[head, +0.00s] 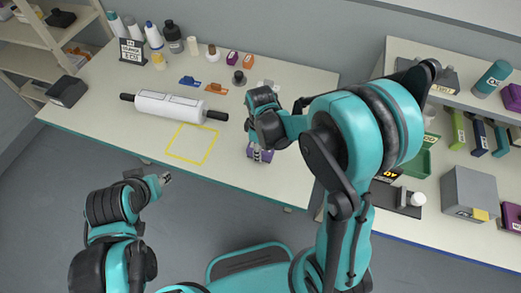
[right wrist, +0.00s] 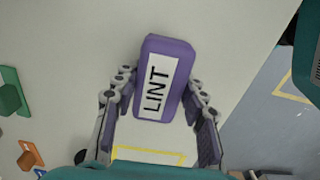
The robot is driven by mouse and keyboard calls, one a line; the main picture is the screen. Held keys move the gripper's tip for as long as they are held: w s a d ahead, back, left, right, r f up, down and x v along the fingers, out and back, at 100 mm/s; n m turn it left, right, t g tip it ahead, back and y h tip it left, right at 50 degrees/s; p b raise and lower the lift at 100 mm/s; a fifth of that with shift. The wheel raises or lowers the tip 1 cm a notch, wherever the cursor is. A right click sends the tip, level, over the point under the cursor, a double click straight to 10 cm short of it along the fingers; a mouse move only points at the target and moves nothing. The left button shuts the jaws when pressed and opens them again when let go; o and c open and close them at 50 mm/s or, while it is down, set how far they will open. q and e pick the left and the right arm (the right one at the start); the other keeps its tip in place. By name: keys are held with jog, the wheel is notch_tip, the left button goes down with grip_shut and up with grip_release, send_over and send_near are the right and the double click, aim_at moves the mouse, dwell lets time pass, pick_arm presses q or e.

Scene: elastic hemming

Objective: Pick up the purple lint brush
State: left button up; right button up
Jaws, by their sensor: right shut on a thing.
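The purple lint brush (right wrist: 161,78) is a purple block with a white label reading LINT. In the right wrist view it sits between the two fingers of my right gripper (right wrist: 160,105), which is shut on its sides. In the head view the brush (head: 262,153) shows as a small purple patch under my right gripper (head: 257,150), partly hidden by the fingers, near the table's front edge. I cannot tell whether it touches the table. My left gripper (head: 160,181) is off the table's front edge, over the floor, with nothing seen in it; its opening is too small to judge.
A yellow outlined square (head: 192,143) lies on the table (head: 110,90) left of my right gripper. Behind it are a white roller (head: 168,106), blue (head: 190,81) and orange (head: 215,87) tools, and several bottles (head: 153,36). A second table with boxes and a green tray (head: 416,162) stands right.

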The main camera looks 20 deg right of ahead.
notch_tip(320, 180, up, 4)
jog(key=shift+f+p, duration=0.1)
jog(key=shift+p, duration=0.7)
jog(key=s+d+r+p, duration=0.3)
jog(key=s+d+r, duration=0.4)
jog(key=s+d, duration=0.1)
jog(key=shift+s, duration=0.25)
jog(key=o, duration=0.3)
